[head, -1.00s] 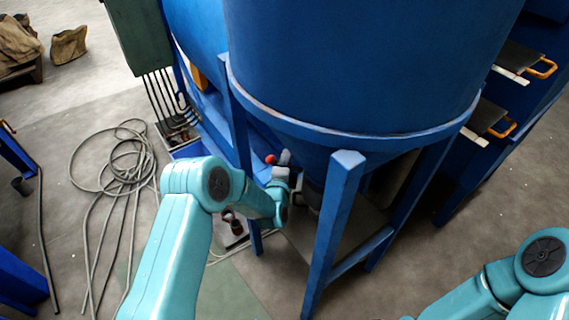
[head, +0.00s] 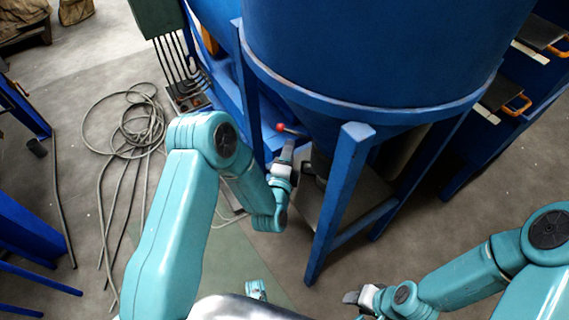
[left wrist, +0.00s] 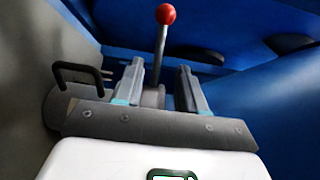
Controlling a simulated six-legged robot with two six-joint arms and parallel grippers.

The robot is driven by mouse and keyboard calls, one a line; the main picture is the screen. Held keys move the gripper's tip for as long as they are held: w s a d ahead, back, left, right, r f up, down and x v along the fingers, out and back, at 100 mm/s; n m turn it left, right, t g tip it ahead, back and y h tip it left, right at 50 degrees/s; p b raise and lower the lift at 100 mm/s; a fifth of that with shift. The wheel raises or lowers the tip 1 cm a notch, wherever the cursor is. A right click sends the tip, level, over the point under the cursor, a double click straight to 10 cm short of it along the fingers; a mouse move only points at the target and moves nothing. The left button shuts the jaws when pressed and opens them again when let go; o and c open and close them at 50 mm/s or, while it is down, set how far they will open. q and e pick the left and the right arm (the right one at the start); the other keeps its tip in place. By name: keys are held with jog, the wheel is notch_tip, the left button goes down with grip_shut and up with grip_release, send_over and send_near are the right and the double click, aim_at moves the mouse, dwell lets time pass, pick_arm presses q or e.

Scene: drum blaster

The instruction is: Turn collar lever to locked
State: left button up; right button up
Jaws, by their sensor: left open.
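The collar lever is a grey rod with a red ball knob. In the left wrist view the lever (left wrist: 160,45) stands up beyond my open fingers, in line with the gap between them. In the head view its red knob (head: 280,127) shows beside the blue hopper cone, just past my left gripper (head: 287,153). The left gripper also shows in the left wrist view (left wrist: 162,72), its jaws apart with nothing clamped. The lever's lower end and the collar are partly hidden. My right gripper (head: 352,297) is low in the head view, away from the hopper; its jaws are too small to read.
The blue hopper (head: 390,50) stands on blue legs (head: 338,200) close to my left gripper. A black handle (left wrist: 82,68) is left of the fingers in the wrist view. A coiled hose (head: 130,125) lies on the floor at left.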

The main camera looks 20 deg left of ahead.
pick_arm(q)
jog(key=s, duration=0.5)
jog(key=shift+s+d+r, duration=0.2)
jog(key=shift+s+d, duration=0.05)
jog(key=shift+d, duration=0.05)
